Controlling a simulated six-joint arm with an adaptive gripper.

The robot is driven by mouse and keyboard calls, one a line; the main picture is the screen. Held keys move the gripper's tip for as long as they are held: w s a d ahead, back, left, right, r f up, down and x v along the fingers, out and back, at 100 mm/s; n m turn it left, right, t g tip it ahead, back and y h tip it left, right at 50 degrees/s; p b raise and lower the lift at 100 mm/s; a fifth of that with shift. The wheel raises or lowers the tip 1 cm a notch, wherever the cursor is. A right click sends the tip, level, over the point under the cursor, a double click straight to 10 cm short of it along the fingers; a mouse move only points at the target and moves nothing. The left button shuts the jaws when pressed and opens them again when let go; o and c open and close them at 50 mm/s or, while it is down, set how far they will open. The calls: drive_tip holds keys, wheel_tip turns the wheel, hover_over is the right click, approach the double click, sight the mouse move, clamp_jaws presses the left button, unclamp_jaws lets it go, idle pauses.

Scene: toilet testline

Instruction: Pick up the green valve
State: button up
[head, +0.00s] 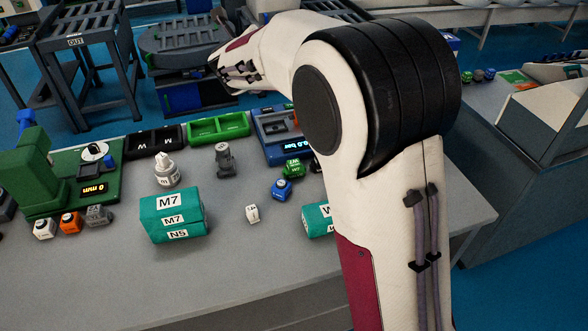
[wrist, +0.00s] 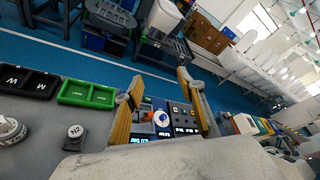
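A small green block with a white label, which looks like the green valve (head: 293,168), stands on the table in the head view, just left of my arm. A similar blue block (head: 281,190) stands just in front of it. I cannot make out the green valve in the wrist view. My gripper (wrist: 160,85) shows in the wrist view with its two fingers spread apart and nothing between them. A blue unit with a display (wrist: 155,126) lies beyond the fingers.
The table (head: 110,275) also holds a teal box (head: 172,217), a white block (head: 252,213), a grey piece (head: 225,160) and a white piece (head: 167,172). Black and green trays (head: 218,128) line the back. A green machine (head: 75,175) stands left. The front left is clear.

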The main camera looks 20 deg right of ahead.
drive_tip(key=w+d+f+m+g+h, duration=0.2)
drive_tip(key=w+d+f+m+h, duration=0.1)
drive_tip(key=f+m, duration=0.35)
drive_tip(key=m+g+h, duration=0.5)
drive_tip(key=m+g, duration=0.5)
drive_tip(key=m, duration=0.4)
hover_over(287, 171)
drive_tip(key=f, duration=2.3)
drive_tip(key=shift+w+a+f, duration=0.1)
drive_tip(key=shift+w+f, duration=0.05)
drive_tip(key=shift+w, duration=0.1)
drive_tip(key=shift+s+f+m, duration=0.25)
drive_tip(key=shift+s+f, duration=0.05)
drive_tip(key=shift+f, duration=1.75)
